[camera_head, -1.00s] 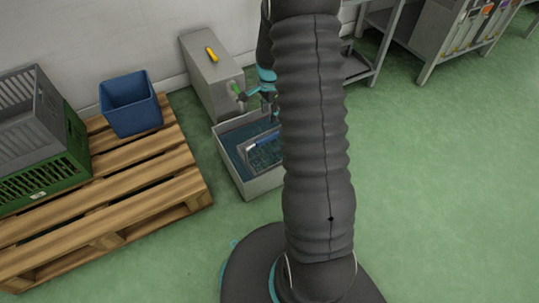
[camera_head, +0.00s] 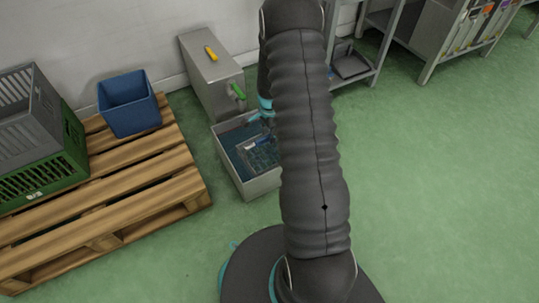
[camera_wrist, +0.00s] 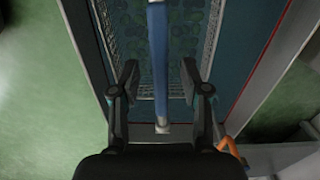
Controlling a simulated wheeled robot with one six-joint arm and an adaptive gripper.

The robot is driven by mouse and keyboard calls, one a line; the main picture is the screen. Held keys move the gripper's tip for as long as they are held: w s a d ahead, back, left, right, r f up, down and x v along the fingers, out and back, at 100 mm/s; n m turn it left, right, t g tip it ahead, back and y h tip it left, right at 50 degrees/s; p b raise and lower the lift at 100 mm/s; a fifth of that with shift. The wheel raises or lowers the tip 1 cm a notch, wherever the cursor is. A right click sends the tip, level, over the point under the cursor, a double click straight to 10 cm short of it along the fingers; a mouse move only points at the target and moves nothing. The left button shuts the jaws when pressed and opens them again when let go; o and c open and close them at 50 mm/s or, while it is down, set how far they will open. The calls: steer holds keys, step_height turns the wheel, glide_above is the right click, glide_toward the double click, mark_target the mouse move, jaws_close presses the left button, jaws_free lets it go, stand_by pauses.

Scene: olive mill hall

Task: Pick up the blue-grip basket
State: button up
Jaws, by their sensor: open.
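The wire basket (camera_head: 256,163) sits in a grey tank (camera_head: 262,187) of dark blue water, with dark round shapes showing in it. Its blue grip (camera_wrist: 160,58) runs as a bar along the basket's middle in the wrist view; it is partly covered in the head view (camera_head: 262,142). My gripper (camera_wrist: 160,74) is open, with one finger on each side of the blue grip and a gap on both sides. In the head view my gripper (camera_head: 262,116) is over the tank, and my arm hides the tank's right part.
A grey metal cabinet (camera_head: 212,80) with a yellow-handled item (camera_head: 210,53) and a green lever (camera_head: 238,91) stands behind the tank. A wooden pallet (camera_head: 150,185) at left carries a blue bin (camera_head: 130,106) and stacked crates (camera_head: 35,150). The green floor at right is clear.

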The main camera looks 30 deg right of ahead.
steer(key=shift+f, duration=0.85)
jaws_close()
steer(key=shift+r, duration=0.15)
